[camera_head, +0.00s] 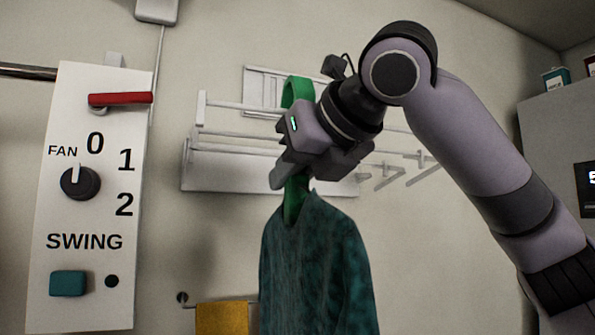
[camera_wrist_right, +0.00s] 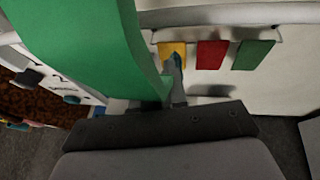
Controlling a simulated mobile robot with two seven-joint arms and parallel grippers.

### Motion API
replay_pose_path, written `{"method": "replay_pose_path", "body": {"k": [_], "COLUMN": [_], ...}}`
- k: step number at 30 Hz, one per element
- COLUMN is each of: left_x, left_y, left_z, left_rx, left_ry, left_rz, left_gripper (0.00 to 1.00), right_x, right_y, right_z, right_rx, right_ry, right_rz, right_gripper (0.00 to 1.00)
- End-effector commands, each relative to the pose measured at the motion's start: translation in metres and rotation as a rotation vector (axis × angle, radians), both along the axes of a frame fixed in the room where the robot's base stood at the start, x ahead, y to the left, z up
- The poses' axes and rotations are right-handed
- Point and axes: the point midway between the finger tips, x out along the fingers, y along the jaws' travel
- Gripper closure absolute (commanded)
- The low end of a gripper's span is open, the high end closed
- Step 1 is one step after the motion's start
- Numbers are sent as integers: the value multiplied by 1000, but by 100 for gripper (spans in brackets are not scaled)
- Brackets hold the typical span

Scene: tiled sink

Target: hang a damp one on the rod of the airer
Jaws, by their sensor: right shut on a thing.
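My right gripper (camera_head: 292,176) is shut on the neck of a green hanger (camera_head: 297,92). A dark teal mottled shirt (camera_head: 315,265) hangs from the hanger, below the gripper. The hanger's curved hook rises above the gripper, in front of the white wall airer (camera_head: 200,170) and its rods. I cannot tell whether the hook touches a rod or is over one. In the right wrist view, the green hanger (camera_wrist_right: 95,45) fills the upper left, beside the gripper's fingertips (camera_wrist_right: 175,80). My left gripper is out of view.
A panel (camera_head: 90,215) with a red lever (camera_head: 120,98), a fan knob and a teal swing button is at the left. A yellow cloth (camera_head: 221,318) hangs on a low rail; red (camera_wrist_right: 211,54) and green (camera_wrist_right: 251,54) cloths show in the wrist view. A grey cabinet (camera_head: 550,130) stands at the right.

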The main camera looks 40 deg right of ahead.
Motion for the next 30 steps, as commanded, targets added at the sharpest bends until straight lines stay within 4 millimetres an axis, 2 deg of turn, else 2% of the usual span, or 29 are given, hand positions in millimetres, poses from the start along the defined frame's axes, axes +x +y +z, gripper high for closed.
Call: {"method": "replay_pose_path", "body": {"k": [2, 12, 27, 28, 30], "left_x": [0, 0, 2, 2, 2], "left_y": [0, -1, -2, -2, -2], "left_z": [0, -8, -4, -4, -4], "left_rx": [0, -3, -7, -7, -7], "left_ry": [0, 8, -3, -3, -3], "left_rz": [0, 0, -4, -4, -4], "left_gripper": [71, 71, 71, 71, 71], "right_x": [6, 6, 5, 5, 5], "right_y": [-2, -2, -1, -1, -1], "right_z": [0, -25, -30, -30, -30], "right_rx": [1, -1, -1, -1, -1], "right_ry": [0, 0, -1, -1, -1], "right_rz": [-1, 0, 0, 0, 0], "right_gripper": [100, 100, 100, 78, 58]}}
